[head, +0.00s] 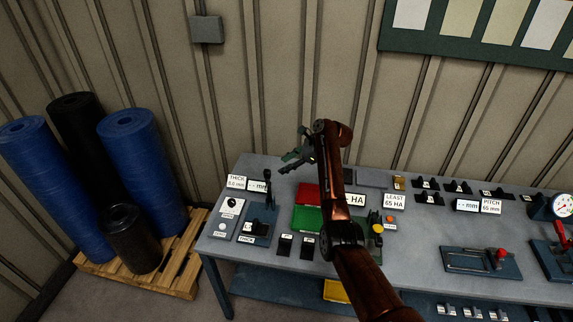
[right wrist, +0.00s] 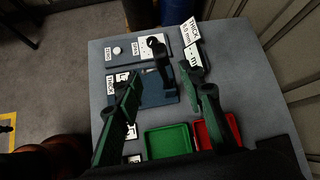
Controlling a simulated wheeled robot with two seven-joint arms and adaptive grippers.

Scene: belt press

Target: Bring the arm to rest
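My right arm comes in from the bottom of the head view, and its right gripper (head: 294,157) hangs above the left part of the grey bench (head: 400,253). In the right wrist view the two green fingers of the right gripper (right wrist: 168,95) stand wide apart with nothing held between them. The thickness gauge (head: 258,222) on its blue base stands on the bench below; it also shows beyond the fingers in the right wrist view (right wrist: 157,95). My left gripper is not in view.
A green tray (head: 306,219) and a red tray (head: 307,194) lie below my right arm, partly hidden by it. Label cards, such as LEAST 65 HA (head: 394,201), stand nearby. A clamp fixture (head: 480,261) is at the right. Blue rolls (head: 145,165) stand on a wooden pallet (head: 185,267) at the left.

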